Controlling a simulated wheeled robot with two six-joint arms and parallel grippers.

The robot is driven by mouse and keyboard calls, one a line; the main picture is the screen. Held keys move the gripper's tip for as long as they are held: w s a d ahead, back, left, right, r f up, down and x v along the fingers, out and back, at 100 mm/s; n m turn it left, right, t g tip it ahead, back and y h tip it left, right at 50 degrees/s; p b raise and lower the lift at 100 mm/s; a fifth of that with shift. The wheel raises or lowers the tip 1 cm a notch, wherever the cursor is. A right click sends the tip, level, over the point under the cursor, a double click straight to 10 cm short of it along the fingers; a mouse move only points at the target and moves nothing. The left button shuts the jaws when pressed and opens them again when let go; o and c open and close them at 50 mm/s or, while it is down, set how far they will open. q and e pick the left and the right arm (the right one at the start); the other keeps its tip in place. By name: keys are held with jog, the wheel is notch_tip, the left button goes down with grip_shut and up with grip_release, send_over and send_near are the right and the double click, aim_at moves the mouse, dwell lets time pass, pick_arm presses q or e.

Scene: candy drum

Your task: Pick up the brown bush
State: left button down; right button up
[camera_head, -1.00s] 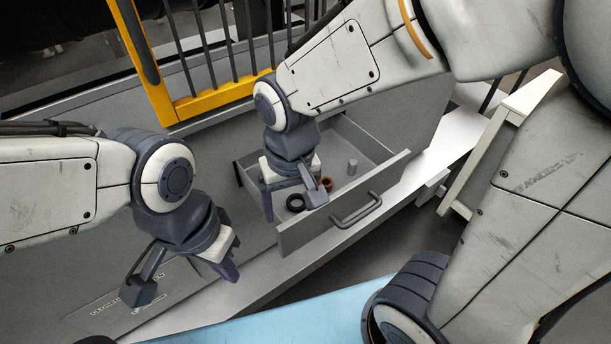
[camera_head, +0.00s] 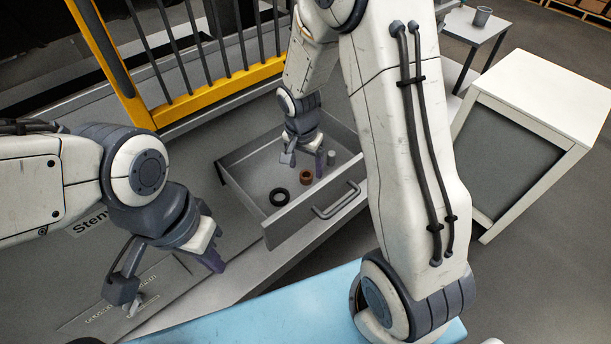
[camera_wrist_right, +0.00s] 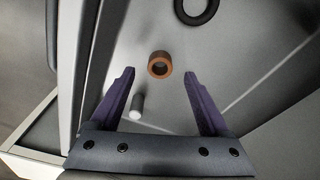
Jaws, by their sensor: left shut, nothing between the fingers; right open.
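The brown bush (camera_head: 306,178) is a short hollow ring standing on the floor of the open grey drawer (camera_head: 300,228). In the right wrist view the bush (camera_wrist_right: 168,58) lies just beyond my right fingertips, centred between them and apart from them. My right gripper (camera_head: 305,161) is open and empty, inside the drawer above and behind the bush; its fingertips also show in the right wrist view (camera_wrist_right: 159,75). My left gripper (camera_head: 166,275) is shut and empty, to the left of the drawer over the grey surface.
A black ring (camera_head: 271,198) lies left of the bush, and a small grey cylinder (camera_head: 332,157) stands to its right. The drawer's front wall and handle (camera_head: 338,202) are near. A yellow barred rail (camera_head: 205,101) stands behind. A white cabinet (camera_head: 545,95) is at right.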

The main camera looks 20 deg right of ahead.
aim_at(306, 175)
jog(key=shift+w+d+f, duration=0.1)
jog(key=shift+f, duration=1.45)
grip_shut()
